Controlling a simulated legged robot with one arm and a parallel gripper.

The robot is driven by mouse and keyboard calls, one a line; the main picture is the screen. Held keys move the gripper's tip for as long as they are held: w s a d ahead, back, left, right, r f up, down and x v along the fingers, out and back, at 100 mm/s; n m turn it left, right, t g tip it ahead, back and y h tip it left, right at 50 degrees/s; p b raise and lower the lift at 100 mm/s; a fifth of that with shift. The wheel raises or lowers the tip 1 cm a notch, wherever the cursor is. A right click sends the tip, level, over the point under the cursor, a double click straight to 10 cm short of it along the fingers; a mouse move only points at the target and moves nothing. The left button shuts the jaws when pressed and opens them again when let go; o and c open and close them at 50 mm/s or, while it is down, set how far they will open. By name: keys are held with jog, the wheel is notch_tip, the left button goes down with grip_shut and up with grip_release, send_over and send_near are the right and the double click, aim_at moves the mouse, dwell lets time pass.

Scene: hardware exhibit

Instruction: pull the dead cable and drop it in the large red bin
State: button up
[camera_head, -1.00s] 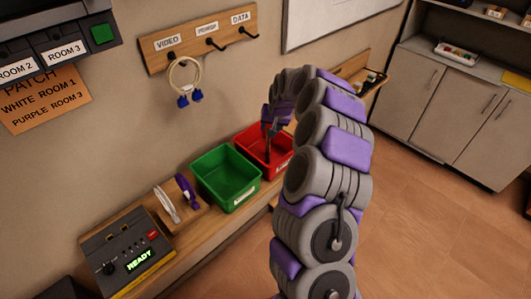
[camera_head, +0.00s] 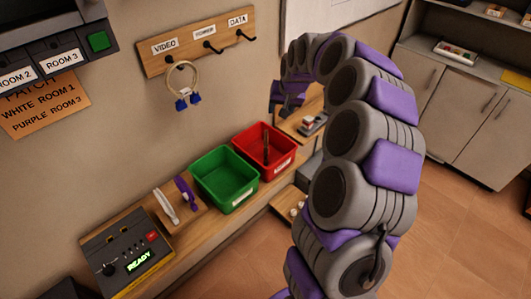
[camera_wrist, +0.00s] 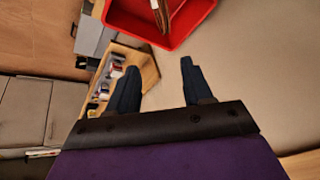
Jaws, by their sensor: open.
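The red bin (camera_head: 268,171) stands on the wooden shelf beside the green bin. A dark, narrow, cable-like thing (camera_head: 266,146) is in it, tilted up against the back wall; I cannot be sure it is the dead cable. In the wrist view the red bin (camera_wrist: 190,20) is at the top, with a brownish strand (camera_wrist: 160,17) inside. My gripper (camera_head: 279,108) is raised to the right of the red bin in the head view, partly hidden by my arm. Its fingers (camera_wrist: 157,82) are spread apart, with nothing between them.
The green bin (camera_head: 238,195) stands left of the red one. A cream cable with blue plugs (camera_head: 183,82) hangs under VIDEO; the DATA hook (camera_head: 238,37) is bare.

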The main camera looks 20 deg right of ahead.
jog(key=v, duration=0.3)
jog(key=shift+a+r, duration=0.2)
jog(key=shift+a, duration=0.2)
jog(key=s+a+n+g+b, duration=0.1)
jog(key=s+a+n+g, duration=0.25)
jog(key=s+a, duration=1.4)
jog(key=s+a+f+n+g+b, duration=0.1)
jog(key=s+f, duration=0.1)
jog(key=s, duration=1)
jog(key=s+a+f+g, duration=0.1)
jog(key=s+f+g, duration=0.1)
jog(key=s, duration=1.1)
jog(key=shift+a+f+n+b, duration=0.25)
jog(key=shift+f+n+b, duration=0.1)
jog(key=shift+f, duration=0.2)
